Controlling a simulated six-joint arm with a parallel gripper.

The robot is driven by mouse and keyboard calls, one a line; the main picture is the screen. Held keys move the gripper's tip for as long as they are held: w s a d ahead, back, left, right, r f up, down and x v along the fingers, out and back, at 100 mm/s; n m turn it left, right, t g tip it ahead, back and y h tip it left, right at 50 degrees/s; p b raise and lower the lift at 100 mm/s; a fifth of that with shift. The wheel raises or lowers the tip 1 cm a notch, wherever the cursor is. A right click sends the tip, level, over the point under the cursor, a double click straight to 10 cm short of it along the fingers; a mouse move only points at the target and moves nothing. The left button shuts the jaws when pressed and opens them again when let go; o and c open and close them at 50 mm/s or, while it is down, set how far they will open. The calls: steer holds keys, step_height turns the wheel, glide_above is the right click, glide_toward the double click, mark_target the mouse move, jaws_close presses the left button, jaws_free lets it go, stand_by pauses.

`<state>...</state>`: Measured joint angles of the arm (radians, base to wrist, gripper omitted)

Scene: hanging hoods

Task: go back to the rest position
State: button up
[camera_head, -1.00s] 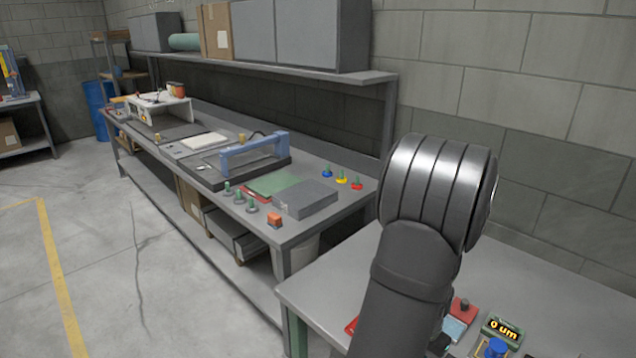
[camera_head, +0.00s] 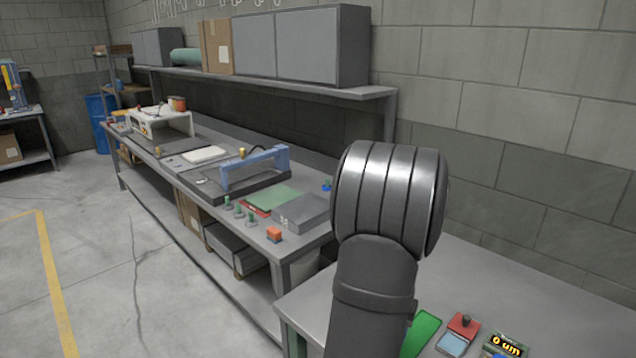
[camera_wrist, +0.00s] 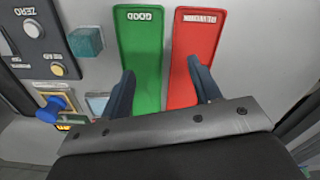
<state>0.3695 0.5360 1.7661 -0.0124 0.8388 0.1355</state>
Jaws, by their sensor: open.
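My gripper (camera_wrist: 162,92) shows in the wrist view with its two dark blue fingers spread apart and nothing between them. It hangs above the near table. One finger overlaps the green tray (camera_wrist: 141,55) in the picture and the other overlaps the red tray (camera_wrist: 196,48). Both trays look empty where I can see them. In the head view my dark arm link stands in front of the near table, and the gripper itself is not visible there.
A teal block (camera_wrist: 86,43) lies beside the green tray. A grey panel with knobs (camera_wrist: 38,35) and a blue knob (camera_wrist: 50,108) are at the left. A long workbench (camera_head: 310,240) stands behind.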

steer(key=shift+n, duration=0.9)
steer(key=w+a, duration=0.2)
steer(key=w+a+f, duration=0.1)
steer(key=w+a, duration=0.1)
steer(key=a, duration=0.1)
steer(key=shift+w, duration=0.1)
stand_by(0.4)
